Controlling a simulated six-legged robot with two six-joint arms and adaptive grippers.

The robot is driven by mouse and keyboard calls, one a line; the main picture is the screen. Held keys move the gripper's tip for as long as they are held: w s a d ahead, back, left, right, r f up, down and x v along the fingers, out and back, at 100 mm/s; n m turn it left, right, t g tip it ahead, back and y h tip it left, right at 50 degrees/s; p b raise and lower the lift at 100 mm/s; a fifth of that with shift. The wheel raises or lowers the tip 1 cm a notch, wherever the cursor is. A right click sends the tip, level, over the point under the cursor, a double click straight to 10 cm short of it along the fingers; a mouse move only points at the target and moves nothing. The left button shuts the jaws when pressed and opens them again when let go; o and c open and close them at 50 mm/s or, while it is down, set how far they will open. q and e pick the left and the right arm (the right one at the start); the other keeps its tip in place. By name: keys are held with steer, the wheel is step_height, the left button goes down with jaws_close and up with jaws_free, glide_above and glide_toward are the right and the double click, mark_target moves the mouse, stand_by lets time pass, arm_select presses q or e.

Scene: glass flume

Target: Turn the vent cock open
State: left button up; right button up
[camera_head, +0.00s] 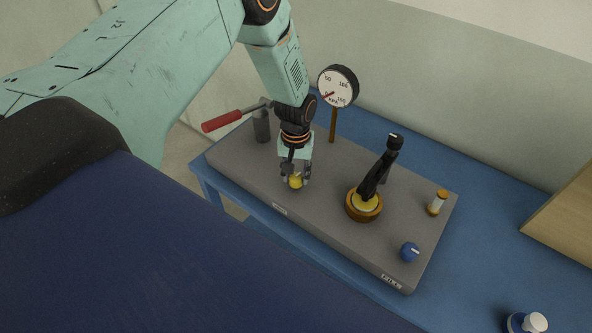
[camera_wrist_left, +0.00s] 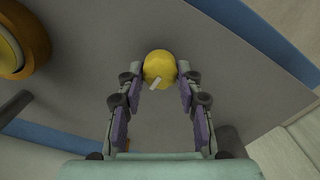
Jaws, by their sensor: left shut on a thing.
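The yellow knob (camera_head: 295,181), which I take to be the vent cock, sits near the front edge of the grey base plate (camera_head: 330,210). In the left wrist view the same yellow knob (camera_wrist_left: 159,66) is round, with a short white mark on it pointing down and slightly left. My left gripper (camera_head: 295,178) comes down on the knob from above, a finger on each side. In the left wrist view its fingertips (camera_wrist_left: 159,75) close on the knob's two sides. My right gripper is not in view.
A dial gauge (camera_head: 338,87) on a brown post stands behind my left gripper. A red-handled lever (camera_head: 222,121) is at the left. A black lever (camera_head: 378,172) on a brass-coloured ring, a blue knob (camera_head: 410,252) and a small capped cylinder (camera_head: 437,203) are to the right.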

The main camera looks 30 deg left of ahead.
mark_target(296, 176)
arm_select(q)
steer(key=shift+s+n, duration=0.1)
steer(key=shift+n, duration=0.5)
steer(key=o, duration=1.1)
steer(key=shift+o, duration=0.2)
steer(key=shift+r, duration=0.45)
step_height(296, 176, up, 11)
